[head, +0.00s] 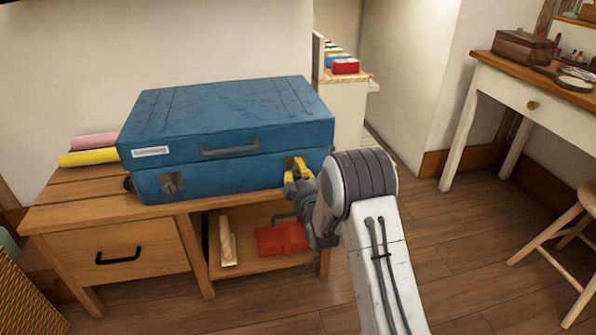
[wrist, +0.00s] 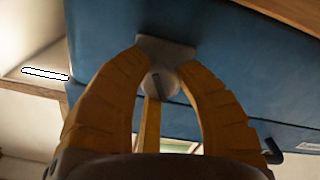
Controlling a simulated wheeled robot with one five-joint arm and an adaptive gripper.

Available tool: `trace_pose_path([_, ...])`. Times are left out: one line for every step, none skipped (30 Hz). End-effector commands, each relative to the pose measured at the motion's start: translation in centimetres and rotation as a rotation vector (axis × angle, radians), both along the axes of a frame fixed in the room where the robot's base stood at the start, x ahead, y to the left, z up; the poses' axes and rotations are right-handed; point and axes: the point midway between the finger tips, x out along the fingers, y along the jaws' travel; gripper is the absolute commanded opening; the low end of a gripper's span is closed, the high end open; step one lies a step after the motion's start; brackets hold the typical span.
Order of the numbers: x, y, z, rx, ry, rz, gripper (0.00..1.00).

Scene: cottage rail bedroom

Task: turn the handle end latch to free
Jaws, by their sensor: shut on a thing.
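A blue suitcase (head: 225,125) lies shut on a wooden bench. A metal latch (head: 292,161) is at the right end of its front face. My gripper (head: 294,176) is at this latch, its yellow fingers largely covering it. In the wrist view, the latch's grey plate (wrist: 165,47) and round slotted knob (wrist: 159,82) sit between the fingers. My gripper is shut on the knob. The slot looks slightly tilted in that view. Another latch (head: 172,183) is at the left end of the front, and a grey carrying handle (head: 231,149) lies between them.
The bench (head: 75,207) has a drawer (head: 117,253) and an open shelf holding a red object (head: 281,239). Yellow (head: 88,158) and pink (head: 95,141) rolls lie behind the suitcase's left end. A white desk (head: 510,92) and a stool (head: 566,240) stand right. Floor between is clear.

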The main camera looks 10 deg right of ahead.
Motion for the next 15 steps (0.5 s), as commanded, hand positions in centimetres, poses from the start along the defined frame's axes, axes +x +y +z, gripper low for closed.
trace_pose_path([0.04, -0.02, 0.07, -0.045, -0.001, 0.0, 0.0])
trace_pose_path([0.04, -0.02, 0.07, -0.074, -0.001, 0.0, 0.0])
trace_pose_path([0.04, -0.02, 0.07, -0.111, -0.001, 0.0, 0.0])
trace_pose_path([0.04, -0.02, 0.07, -0.14, -0.001, 0.0, 0.0])
trace_pose_path([0.04, -0.03, 0.07, -0.168, -0.001, 0.0, 0.0])
trace_pose_path([0.04, -0.03, 0.07, -0.206, -0.001, 0.0, 0.0])
trace_pose_path([0.04, -0.03, 0.07, -0.235, -0.001, 0.0, 0.0])
trace_pose_path([0.04, -0.03, 0.07, -0.263, -0.001, 0.0, 0.0])
trace_pose_path([0.04, -0.03, 0.07, -0.301, -0.002, -0.001, 0.0])
trace_pose_path([0.04, -0.03, 0.07, -0.33, -0.002, -0.001, 0.0])
trace_pose_path([0.04, -0.03, 0.07, -0.358, -0.002, -0.001, 0.0])
trace_pose_path([0.04, -0.02, 0.08, -0.396, -0.002, -0.001, 0.0])
trace_pose_path([0.04, -0.02, 0.08, -0.424, -0.002, -0.001, 0.0])
trace_pose_path([0.04, -0.02, 0.08, -0.453, -0.002, -0.001, 0.0])
trace_pose_path([0.04, -0.02, 0.08, -0.491, -0.002, -0.001, 0.0])
